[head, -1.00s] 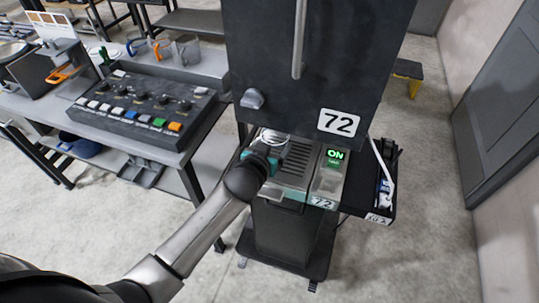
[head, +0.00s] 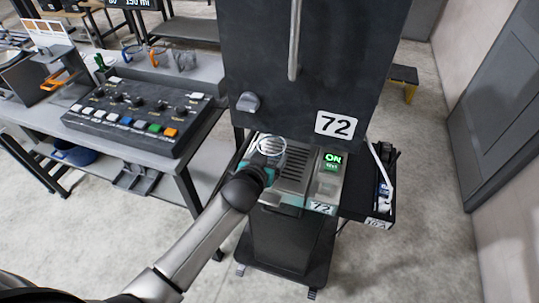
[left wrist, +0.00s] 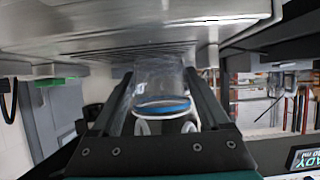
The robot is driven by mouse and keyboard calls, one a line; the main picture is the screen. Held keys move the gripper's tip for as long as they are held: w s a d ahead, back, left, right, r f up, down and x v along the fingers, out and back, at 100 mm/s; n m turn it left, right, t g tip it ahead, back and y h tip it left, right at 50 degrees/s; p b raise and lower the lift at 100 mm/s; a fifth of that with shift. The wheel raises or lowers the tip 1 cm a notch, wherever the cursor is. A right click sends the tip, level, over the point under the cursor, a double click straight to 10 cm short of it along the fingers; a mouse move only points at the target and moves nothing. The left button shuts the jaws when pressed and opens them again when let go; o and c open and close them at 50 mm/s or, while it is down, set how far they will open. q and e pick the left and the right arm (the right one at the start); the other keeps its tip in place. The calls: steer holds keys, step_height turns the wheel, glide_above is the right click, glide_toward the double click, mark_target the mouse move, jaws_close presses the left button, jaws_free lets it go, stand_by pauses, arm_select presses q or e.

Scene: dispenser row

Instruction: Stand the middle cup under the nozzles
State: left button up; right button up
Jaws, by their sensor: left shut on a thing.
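A clear cup with a pale round rim (head: 271,145) is at the left part of the slotted drip tray (head: 293,168) of dispenser 72. My left gripper (head: 266,164) is shut on it. In the left wrist view the clear cup, with a blue band (left wrist: 162,106), sits between the two dark fingers (left wrist: 160,115). That view looks turned over, with the slotted metal (left wrist: 120,52) close to the cup at the top. I cannot tell whether the cup touches the tray. The nozzles are hidden behind the dispenser's dark front (head: 310,65). My right gripper is not in view.
A dark side bin (head: 378,195) hangs farther right. A workbench with a button panel (head: 140,118) and several cups or holders (head: 158,55) stands at the left.

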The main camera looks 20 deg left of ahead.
arm_select(q)
steer(key=shift+f, duration=0.35)
steer(key=o, duration=1.3)
steer(key=p+v, duration=0.2)
steer(key=v, duration=1.3)
steer(key=shift+s, duration=0.1)
